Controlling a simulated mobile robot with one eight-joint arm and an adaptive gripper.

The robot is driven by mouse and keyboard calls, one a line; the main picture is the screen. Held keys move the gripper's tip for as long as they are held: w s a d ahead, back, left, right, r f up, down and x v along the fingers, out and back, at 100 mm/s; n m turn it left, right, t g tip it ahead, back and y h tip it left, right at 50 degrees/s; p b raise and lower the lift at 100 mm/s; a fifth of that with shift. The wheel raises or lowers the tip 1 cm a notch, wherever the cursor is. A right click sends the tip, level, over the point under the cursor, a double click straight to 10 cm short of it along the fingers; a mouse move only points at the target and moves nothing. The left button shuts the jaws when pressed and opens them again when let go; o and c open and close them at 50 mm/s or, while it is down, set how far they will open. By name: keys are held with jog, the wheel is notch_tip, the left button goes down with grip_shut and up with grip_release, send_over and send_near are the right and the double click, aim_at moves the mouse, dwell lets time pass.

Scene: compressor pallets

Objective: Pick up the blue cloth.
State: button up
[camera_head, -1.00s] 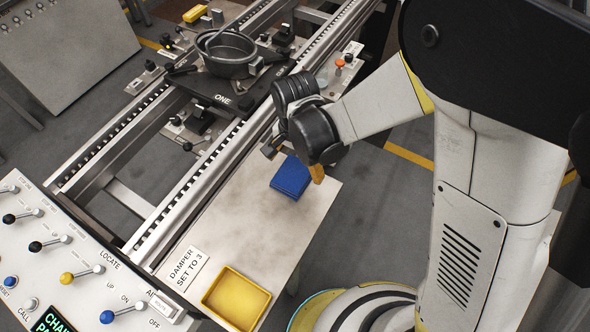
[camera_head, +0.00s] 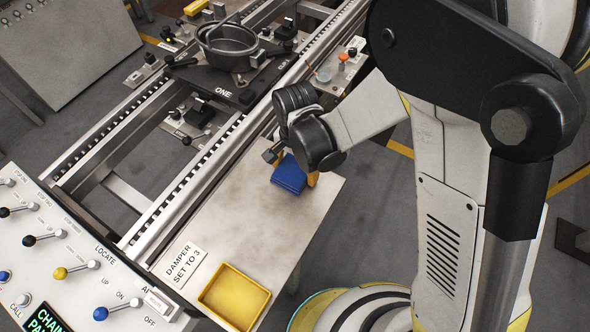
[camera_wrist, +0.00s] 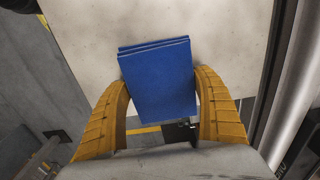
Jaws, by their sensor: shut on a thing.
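The blue cloth (camera_head: 289,175) is a folded square at the right side of the metal table, partly hidden by my wrist in the head view. In the wrist view the blue cloth (camera_wrist: 158,80) lies between the two yellow-orange fingers. My gripper (camera_wrist: 163,100) is shut on the cloth, with a finger at each side of it. In the head view my gripper (camera_head: 298,172) is mostly hidden behind the wrist and the cloth. I cannot tell whether the cloth touches the table.
The metal table (camera_head: 240,215) is bare around the cloth. A yellow tray (camera_head: 234,298) and a "DAMPER SET TO 3" label (camera_head: 185,264) are at its near end. A conveyor rail (camera_head: 185,195) runs along its left. A dark pan (camera_head: 228,47) sits on a pallet beyond.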

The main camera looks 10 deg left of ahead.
aim_at(295, 168)
notch_tip(295, 168, up, 4)
jog(key=shift+r+p, duration=0.15)
jog(key=shift+p, duration=1)
jog(key=s+d+r+p, duration=0.1)
jog(key=d+r, duration=0.2)
jog(key=d, duration=0.2)
jog(key=s+d+r+p, duration=0.1)
jog(key=d+r+p, duration=0.1)
jog(key=d, duration=0.4)
jog(key=shift+s+d+r, duration=0.15)
jog(key=shift+d+r, duration=0.1)
jog(key=shift+r, duration=0.6)
